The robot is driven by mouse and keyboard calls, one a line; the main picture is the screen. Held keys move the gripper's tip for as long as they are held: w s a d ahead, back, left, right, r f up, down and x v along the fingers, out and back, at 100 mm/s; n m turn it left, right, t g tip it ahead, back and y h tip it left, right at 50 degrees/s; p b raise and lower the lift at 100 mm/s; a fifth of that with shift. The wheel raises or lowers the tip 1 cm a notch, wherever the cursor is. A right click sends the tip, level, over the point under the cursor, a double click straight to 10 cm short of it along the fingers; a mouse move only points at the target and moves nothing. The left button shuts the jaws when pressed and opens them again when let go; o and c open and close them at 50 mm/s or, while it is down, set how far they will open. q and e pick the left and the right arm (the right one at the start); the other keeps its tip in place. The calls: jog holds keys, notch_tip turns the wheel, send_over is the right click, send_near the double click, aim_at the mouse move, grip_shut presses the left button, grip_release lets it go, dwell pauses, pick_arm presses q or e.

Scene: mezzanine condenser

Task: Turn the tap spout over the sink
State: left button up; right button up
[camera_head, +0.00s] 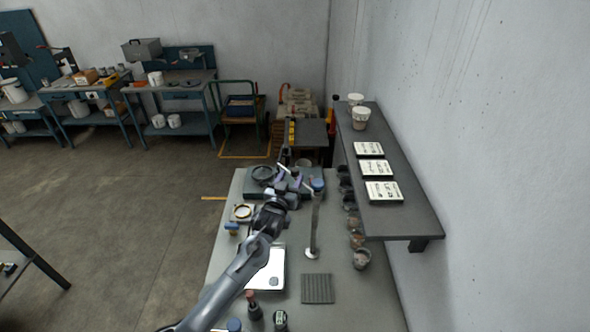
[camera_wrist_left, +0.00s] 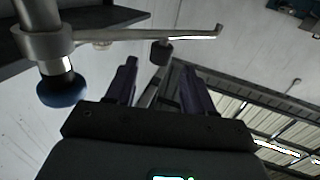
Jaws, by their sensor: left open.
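The tap's grey column (camera_head: 315,225) rises from a pale round base on the bench and has a blue knob (camera_head: 317,184) on top. In the left wrist view the blue knob (camera_wrist_left: 62,90) is at the left, and the thin metal spout (camera_wrist_left: 190,34) runs right from the column's collar. My left gripper (camera_head: 289,180) is just left of the tap's top, open, its purple fingers apart. In the wrist view the spout crosses beyond the fingertips; contact cannot be told. The right gripper is not in view.
A wall shelf (camera_head: 400,215) with tiles and pots runs along the right. Several dark cups line the bench (camera_head: 340,315) beneath it. A ribbed grey mat (camera_head: 317,289), a white tray and bottles lie nearer. Open floor is left.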

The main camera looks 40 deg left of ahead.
aim_at(294, 172)
pick_arm(q)
jog(key=shift+x, duration=2.55)
grip_shut()
